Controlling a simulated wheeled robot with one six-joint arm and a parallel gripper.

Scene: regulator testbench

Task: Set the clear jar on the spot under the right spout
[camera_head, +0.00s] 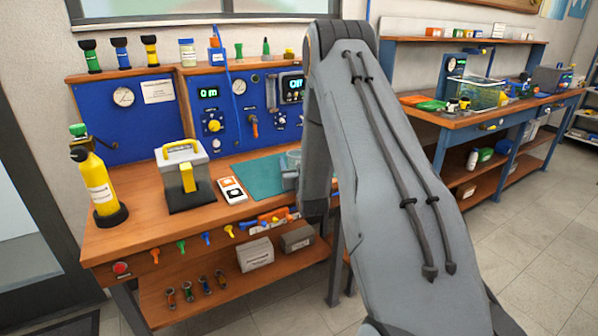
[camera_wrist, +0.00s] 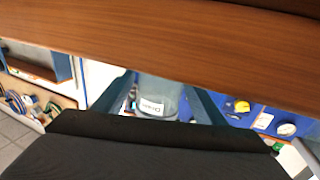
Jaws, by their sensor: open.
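In the wrist view a clear, bluish jar (camera_wrist: 160,92) with a white label shows between the two dark teal fingers of my gripper (camera_wrist: 158,103). The fingers stand apart, one on each side of it; I cannot tell whether they touch it. In the head view my arm hides most of the gripper. A greyish, see-through piece (camera_head: 291,170) shows at the arm's left edge, by the teal mat (camera_head: 258,177); I cannot tell whether it is the jar or gripper. I cannot make out the right spout in either view.
White and orange cards (camera_head: 231,189) lie beside the mat. A blue panel (camera_head: 150,122) with gauges and knobs rises behind. The mat's left part is bare.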

